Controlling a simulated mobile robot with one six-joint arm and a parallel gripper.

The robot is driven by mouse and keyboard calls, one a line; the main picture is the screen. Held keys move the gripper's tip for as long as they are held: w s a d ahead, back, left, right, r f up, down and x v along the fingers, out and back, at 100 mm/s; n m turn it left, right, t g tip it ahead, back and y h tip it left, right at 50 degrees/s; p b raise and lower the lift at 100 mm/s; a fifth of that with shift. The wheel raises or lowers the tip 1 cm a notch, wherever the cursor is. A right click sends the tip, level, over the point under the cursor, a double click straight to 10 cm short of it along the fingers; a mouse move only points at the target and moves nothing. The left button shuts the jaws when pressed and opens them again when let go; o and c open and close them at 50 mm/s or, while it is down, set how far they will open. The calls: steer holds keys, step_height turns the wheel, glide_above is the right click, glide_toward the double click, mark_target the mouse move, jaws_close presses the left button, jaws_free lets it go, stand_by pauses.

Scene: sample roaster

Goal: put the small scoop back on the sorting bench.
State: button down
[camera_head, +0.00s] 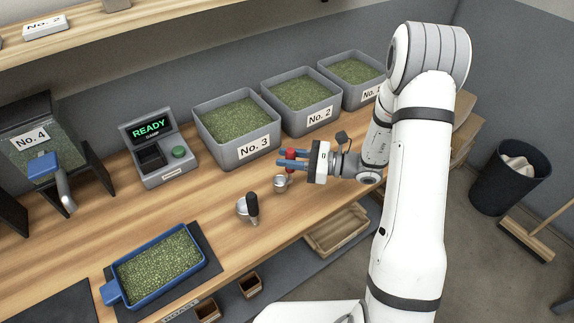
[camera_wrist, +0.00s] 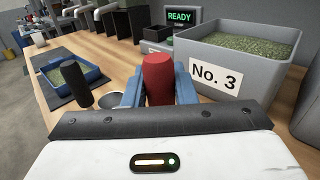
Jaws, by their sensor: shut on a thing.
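My gripper (camera_head: 284,160) is shut on the red handle (camera_wrist: 158,78) of a small scoop. The scoop's little metal cup (camera_head: 281,183) shows below the fingers in the head view, low over the wooden sorting bench (camera_head: 222,243). I cannot tell whether the cup touches the wood. The handle stands roughly upright between the blue fingers, and the cup is hidden in the wrist view. A larger scoop with a black handle (camera_head: 252,204) and a round metal bowl rests on the bench to the left of the small one; it also shows in the wrist view (camera_wrist: 78,90).
Grey bins of green beans, No. 3 (camera_head: 232,125) and No. 2 (camera_head: 300,100), line the back. The READY machine (camera_head: 158,152) stands left of them. A blue tray of beans (camera_head: 158,266) lies on a dark mat at front left. Bare wood lies around the scoops.

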mark_target(280, 182)
steer(key=shift+f, duration=1.6)
steer(key=shift+f, duration=0.1)
steer(key=shift+f, duration=0.15)
steer(key=c, duration=1.2)
jaws_free()
steer(key=shift+s, duration=0.1)
